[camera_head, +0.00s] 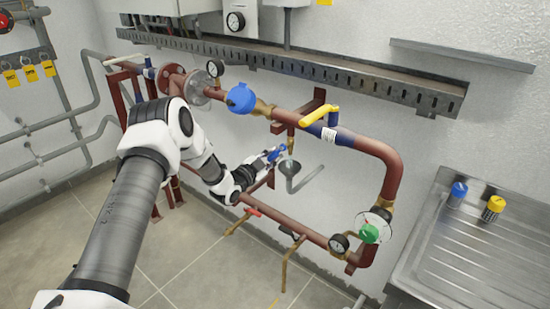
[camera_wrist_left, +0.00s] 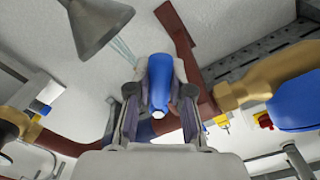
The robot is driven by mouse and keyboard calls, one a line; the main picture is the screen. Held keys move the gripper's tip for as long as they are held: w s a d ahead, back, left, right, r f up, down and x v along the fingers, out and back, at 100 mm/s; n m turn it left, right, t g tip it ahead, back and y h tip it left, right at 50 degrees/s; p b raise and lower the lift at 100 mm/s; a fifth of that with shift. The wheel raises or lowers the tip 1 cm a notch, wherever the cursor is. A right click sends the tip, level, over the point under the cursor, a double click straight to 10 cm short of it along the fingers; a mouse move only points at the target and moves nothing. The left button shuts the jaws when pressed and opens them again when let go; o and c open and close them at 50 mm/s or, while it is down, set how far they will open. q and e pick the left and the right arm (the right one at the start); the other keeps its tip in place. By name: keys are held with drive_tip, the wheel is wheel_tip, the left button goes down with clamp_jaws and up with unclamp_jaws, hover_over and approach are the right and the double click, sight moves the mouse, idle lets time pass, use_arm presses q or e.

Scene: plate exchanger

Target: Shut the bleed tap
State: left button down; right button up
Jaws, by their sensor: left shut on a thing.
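The bleed tap (camera_head: 291,146) is a small brass fitting hanging below the upper red pipe, with a blue handle (camera_wrist_left: 159,84). My left gripper (camera_head: 276,154) reaches it from the left and is shut on the blue handle; in the left wrist view the two fingers (camera_wrist_left: 160,76) stand on either side of it. A grey funnel (camera_head: 290,167) with a bent drain pipe is just below the tap. In the left wrist view the funnel (camera_wrist_left: 96,24) is at the upper left, with thin pale streaks, like water, between it and the tap. My right gripper is not in view.
A yellow lever (camera_head: 320,115) and a big blue cap (camera_head: 240,98) sit on the upper pipe close to my gripper. A metal sink (camera_head: 470,245) is at the right.

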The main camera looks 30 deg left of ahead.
use_arm(q)
drive_tip(key=m, duration=0.2)
drive_tip(key=a+r+m+p, duration=0.1)
drive_tip(key=r+m+p, duration=0.1)
drive_tip(key=m, duration=0.1)
drive_tip(key=shift+a+r+m, duration=0.1)
drive_tip(key=shift+a+m, duration=0.2)
drive_tip(key=m, duration=0.1)
drive_tip(key=r+m+p, duration=0.1)
drive_tip(key=m, duration=0.1)
drive_tip(key=shift+a+r, duration=0.1)
drive_tip(key=shift+a, duration=0.05)
drive_tip(key=shift+r+m+p, duration=0.2)
drive_tip(key=shift+m+p, duration=0.35)
drive_tip(key=shift+m, duration=0.35)
drive_tip(key=c, duration=1.1)
unclamp_jaws()
drive_tip(key=shift+c, duration=0.2)
drive_tip(key=shift+o, duration=0.6)
drive_tip(key=shift+r, duration=0.1)
